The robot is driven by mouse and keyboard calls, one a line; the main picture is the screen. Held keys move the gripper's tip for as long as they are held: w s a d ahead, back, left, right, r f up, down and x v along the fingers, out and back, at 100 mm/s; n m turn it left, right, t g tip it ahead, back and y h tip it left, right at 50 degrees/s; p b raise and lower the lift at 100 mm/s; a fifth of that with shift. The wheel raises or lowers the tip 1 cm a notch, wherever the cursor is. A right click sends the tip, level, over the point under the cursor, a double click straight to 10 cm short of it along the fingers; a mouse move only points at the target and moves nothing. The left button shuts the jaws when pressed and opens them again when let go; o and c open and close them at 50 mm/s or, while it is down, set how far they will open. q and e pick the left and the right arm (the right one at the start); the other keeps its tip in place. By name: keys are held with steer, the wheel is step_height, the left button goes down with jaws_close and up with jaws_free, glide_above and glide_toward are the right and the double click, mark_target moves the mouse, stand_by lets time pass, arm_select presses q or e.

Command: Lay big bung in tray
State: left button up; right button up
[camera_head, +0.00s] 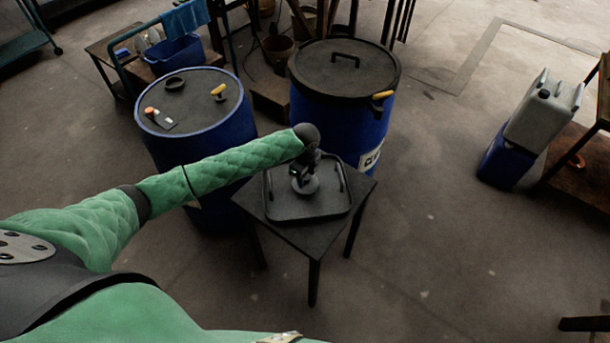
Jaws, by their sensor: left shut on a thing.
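My left gripper (302,174) points down over the black tray (325,212) on a small dark table. It is shut on a round grey piece, which looks like the big bung (309,187). The bung is over the middle of the tray; I cannot tell whether it touches the tray floor. The gripper and wrist partly hide the bung's top. My right gripper is not in view.
A second blue vat (300,105) with a black handled lid (345,72) stands behind the table. A yellow-handled item (218,91) and a small orange-topped item (150,112) lie on the left vat. Jerrycans (541,112) stand at right. Floor right of the table is clear.

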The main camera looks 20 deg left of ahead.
arm_select(q)
steer(key=shift+f, duration=0.15)
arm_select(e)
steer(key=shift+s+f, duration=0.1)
arm_select(q)
steer(key=shift+f, duration=0.1)
steer(key=o, duration=1)
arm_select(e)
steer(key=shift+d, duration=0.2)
arm_select(q)
steer(key=shift+r, duration=0.45)
step_height(320, 180, up, 10)
steer(key=b, duration=0.3)
steer(key=shift+f, duration=0.1)
steer(key=shift+r, duration=0.75)
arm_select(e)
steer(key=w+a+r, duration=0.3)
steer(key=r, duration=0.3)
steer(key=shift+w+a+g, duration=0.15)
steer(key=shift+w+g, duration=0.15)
